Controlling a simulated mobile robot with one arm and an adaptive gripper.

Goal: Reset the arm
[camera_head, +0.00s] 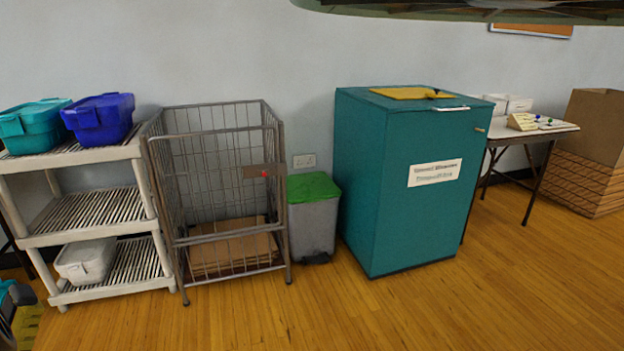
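My gripper is not in view, and no part that I can be sure is my arm shows in the head view. No object is seen being held. A teal and dark shape is cut off at the lower left edge, and I cannot tell what it is.
A shelf (88,233) with bins, a wire cage cart (222,108) holding flat cardboard, a green-lidded bin (312,220) and a teal cabinet (400,220) line the wall. A folding table (552,131) and cardboard boxes (592,125) stand at right. The wooden floor (400,315) in front is clear.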

